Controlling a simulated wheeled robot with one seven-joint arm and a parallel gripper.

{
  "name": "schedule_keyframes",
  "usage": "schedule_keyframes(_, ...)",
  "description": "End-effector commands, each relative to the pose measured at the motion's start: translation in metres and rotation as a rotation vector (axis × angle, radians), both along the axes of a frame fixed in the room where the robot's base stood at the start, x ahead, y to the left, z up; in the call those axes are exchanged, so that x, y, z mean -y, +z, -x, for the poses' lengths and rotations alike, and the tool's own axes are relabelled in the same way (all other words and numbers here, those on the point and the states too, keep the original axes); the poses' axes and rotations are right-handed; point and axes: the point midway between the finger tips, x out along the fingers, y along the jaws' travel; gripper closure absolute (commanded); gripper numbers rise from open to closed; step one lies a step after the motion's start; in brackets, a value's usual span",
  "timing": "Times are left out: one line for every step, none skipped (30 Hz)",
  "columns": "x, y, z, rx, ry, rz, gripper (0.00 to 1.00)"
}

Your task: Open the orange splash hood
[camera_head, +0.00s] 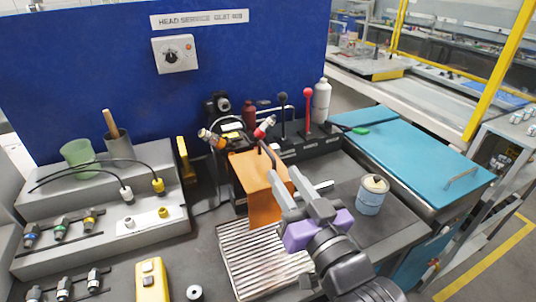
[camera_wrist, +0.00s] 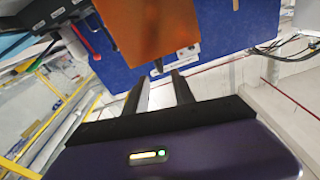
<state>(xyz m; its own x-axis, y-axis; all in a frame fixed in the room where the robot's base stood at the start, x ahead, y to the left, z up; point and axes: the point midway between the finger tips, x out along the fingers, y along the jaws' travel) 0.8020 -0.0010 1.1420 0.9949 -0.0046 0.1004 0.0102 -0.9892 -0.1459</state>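The orange splash hood (camera_head: 262,185) stands on the bench in the middle of the head view, its front panel hanging down over the ribbed metal tray. In the wrist view the orange hood (camera_wrist: 150,28) fills the top centre, beyond the fingers. My gripper (camera_head: 281,174) is at the hood's right side in the head view. Its two fingers are apart, with a gap between them in the wrist view (camera_wrist: 161,76). A small dark bar (camera_wrist: 157,66) shows near the fingertips, below the hood's edge; I cannot tell whether it touches them.
A ribbed metal tray (camera_head: 262,262) lies below the hood. Red (camera_head: 308,95) and black (camera_head: 283,99) knobbed levers stand behind it. A blue-grey can (camera_head: 371,198) stands to the right of my gripper. A teal-topped cabinet (camera_head: 420,165) is farther right.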

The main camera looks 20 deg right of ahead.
Motion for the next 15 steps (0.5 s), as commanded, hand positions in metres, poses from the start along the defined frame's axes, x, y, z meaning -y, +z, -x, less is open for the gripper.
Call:
schedule_keyframes(0.0,0.003,-0.007,-0.009,0.001,-0.007,0.69)
schedule_keyframes(0.0,0.004,-0.01,-0.019,0.003,-0.011,0.69)
schedule_keyframes(0.0,0.004,-0.015,-0.032,0.004,-0.018,0.69)
schedule_keyframes(0.0,0.006,-0.018,-0.04,0.004,-0.023,0.69)
schedule_keyframes(0.0,0.006,-0.021,-0.049,0.005,-0.027,0.69)
schedule_keyframes(0.0,0.007,-0.025,-0.061,0.006,-0.033,0.69)
schedule_keyframes(0.0,0.008,-0.028,-0.07,0.006,-0.036,0.69)
schedule_keyframes(0.0,0.009,-0.03,-0.076,0.006,-0.04,0.69)
schedule_keyframes(0.0,0.009,-0.032,-0.085,0.007,-0.044,0.69)
schedule_keyframes(0.0,0.01,-0.034,-0.09,0.007,-0.046,0.69)
schedule_keyframes(0.0,0.01,-0.035,-0.095,0.008,-0.048,0.69)
schedule_keyframes(0.0,0.01,-0.037,-0.098,0.008,-0.05,0.69)
schedule_keyframes(0.0,0.01,-0.039,-0.1,0.008,-0.05,0.69)
schedule_keyframes(-0.001,0.01,-0.042,-0.101,0.008,-0.05,0.69)
schedule_keyframes(0.0,0.011,-0.046,-0.101,0.007,-0.05,0.69)
